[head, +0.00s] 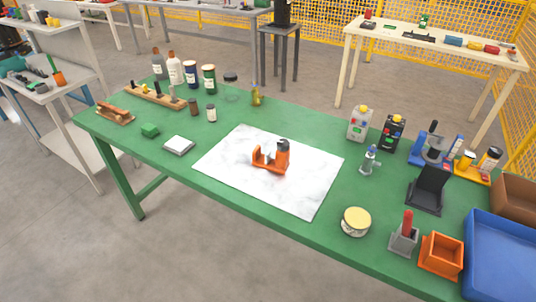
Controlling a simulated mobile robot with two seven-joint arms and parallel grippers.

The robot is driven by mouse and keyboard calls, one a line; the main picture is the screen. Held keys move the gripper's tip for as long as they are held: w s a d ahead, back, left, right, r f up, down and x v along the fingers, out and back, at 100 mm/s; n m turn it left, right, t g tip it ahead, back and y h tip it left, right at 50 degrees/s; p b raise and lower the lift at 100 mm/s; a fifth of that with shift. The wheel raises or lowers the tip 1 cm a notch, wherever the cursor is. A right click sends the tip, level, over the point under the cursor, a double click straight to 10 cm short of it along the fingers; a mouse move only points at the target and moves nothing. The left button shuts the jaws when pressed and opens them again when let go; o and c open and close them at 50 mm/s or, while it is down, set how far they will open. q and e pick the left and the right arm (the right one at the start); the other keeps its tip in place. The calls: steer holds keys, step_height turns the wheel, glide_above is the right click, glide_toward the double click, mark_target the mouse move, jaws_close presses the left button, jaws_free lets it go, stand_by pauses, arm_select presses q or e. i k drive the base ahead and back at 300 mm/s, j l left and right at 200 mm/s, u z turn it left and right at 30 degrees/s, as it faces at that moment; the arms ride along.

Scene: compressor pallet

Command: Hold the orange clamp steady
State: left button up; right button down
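The orange clamp (262,160) stands on a white marbled sheet (240,181) near the middle of the green table (310,222). A dark part with an orange base is at its right side, and a small whitish piece shows inside its opening. I cannot tell whether these pieces are joined to the clamp. Neither of my grippers shows in the head view, and nothing is seen touching the clamp.
Bottles and cans stand at the back left. A wooden block rack (158,97), a green block (150,130) and a grey-white pad (179,145) lie left. A round tin (356,221), an orange box (441,256) and a blue tray (500,262) are right. The sheet around the clamp is clear.

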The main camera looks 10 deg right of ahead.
mark_target(283, 145)
steer(key=i+j, duration=0.25)
steer(key=j, duration=0.15)
steer(key=i+j, duration=0.25)
steer(key=j, duration=0.15)
steer(key=i+j+z, duration=0.15)
steer(key=j+z, duration=0.2)
steer(key=i+j+z, duration=0.15)
steer(key=j+z, duration=0.2)
steer(key=l, duration=0.1)
